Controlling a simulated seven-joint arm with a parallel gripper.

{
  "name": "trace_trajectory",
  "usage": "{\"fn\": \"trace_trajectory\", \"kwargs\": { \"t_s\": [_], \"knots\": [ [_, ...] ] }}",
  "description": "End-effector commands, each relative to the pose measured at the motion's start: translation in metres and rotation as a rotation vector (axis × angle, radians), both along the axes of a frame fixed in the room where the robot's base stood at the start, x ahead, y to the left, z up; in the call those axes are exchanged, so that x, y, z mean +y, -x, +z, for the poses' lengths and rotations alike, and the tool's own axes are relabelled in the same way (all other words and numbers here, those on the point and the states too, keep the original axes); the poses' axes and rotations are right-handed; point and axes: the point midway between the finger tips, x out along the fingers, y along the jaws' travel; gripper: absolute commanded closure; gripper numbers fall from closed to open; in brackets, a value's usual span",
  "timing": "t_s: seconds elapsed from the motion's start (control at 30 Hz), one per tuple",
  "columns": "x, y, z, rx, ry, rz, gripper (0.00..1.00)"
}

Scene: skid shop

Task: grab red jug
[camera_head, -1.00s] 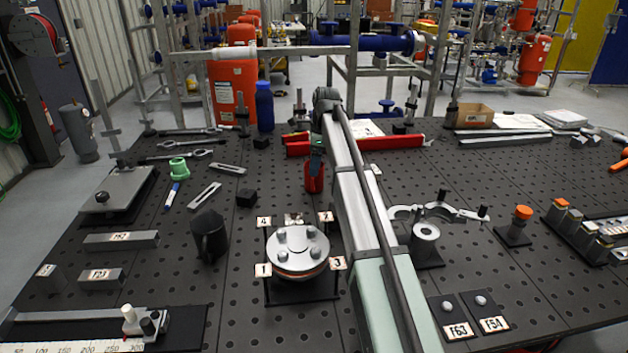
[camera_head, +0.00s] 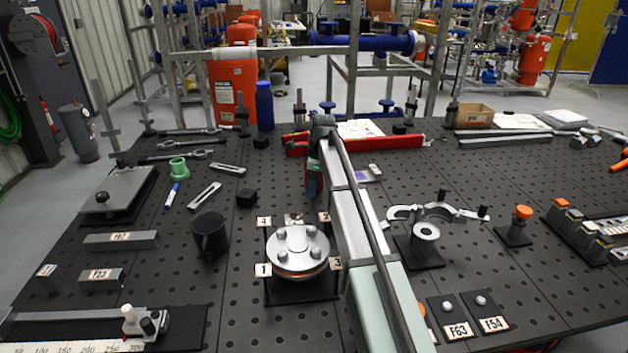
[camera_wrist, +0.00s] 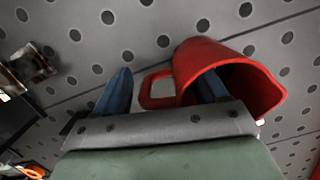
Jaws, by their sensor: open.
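The red jug (camera_wrist: 232,62) is in the wrist view, with its open mouth towards me and its handle on the left side. My gripper (camera_wrist: 160,88) is open, with two blue fingers. The left finger stands left of the handle, apart from it. The handle (camera_wrist: 147,92) shows between the fingers. In the head view, my gripper (camera_head: 314,184) is low over the table's middle and hides most of the jug.
A flanged disc with bolts (camera_head: 298,250) stands just in front of my gripper. A black mug (camera_head: 209,236) is to the left. A long red bar (camera_head: 385,143) lies behind. A grey bracket (camera_head: 437,212) stands to the right. The perforated table (camera_head: 270,190) has bare room left of the gripper.

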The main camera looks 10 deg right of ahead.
Motion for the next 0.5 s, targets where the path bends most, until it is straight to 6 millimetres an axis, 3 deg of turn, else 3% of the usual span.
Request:
{"fn": "trace_trajectory", "kwargs": {
  "t_s": [0.07, 0.5],
  "knots": [
    [-0.0001, 0.0, 0.0001, 0.0, 0.0, 0.0, 0.33],
    [-0.0001, 0.0001, 0.0003, 0.001, 0.0, 0.0, 0.75]
  ]
}}
